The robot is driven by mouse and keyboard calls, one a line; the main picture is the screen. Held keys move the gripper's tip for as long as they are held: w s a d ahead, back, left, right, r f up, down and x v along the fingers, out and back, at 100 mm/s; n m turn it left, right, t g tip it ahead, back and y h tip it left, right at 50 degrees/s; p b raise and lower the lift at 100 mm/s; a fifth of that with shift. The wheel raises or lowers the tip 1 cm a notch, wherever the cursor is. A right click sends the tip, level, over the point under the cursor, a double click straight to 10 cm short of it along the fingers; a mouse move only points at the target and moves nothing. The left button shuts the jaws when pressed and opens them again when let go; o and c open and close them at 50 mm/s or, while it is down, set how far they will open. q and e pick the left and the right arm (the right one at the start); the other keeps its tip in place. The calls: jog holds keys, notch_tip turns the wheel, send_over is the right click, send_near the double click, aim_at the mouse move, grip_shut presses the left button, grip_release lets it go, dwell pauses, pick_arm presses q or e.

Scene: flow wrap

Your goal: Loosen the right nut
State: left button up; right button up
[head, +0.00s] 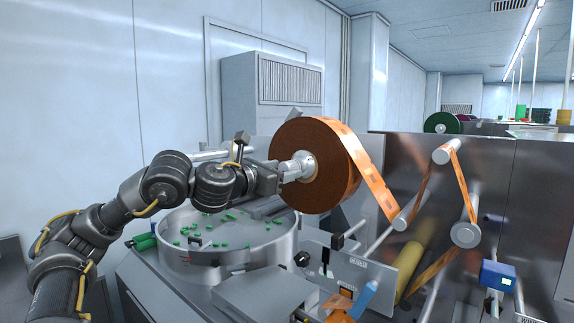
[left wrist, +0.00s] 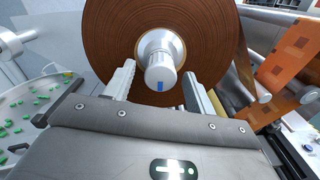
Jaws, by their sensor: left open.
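A large roll of brown-orange film (head: 322,150) sits on a shaft above the machine. A pale grey nut (head: 300,166) is at the centre of its near face. In the left wrist view the nut (left wrist: 160,68) shows a blue mark on its end. My left gripper (head: 288,172) is at the nut from the left. In the left wrist view my left gripper (left wrist: 160,85) is open, with one finger on each side of the nut and visible gaps between them. I cannot tell which nut is the right one. My right gripper is not in view.
A round metal bowl (head: 172,258) with several green pieces stands below my left arm. Orange film (head: 378,190) runs from the roll down over rollers (head: 466,234) at the right. A steel panel (head: 400,160) stands behind them.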

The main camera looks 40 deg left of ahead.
pick_arm(q)
jog(key=shift+w, duration=1.15)
jog(key=c, duration=1)
jog(key=shift+o, duration=0.2)
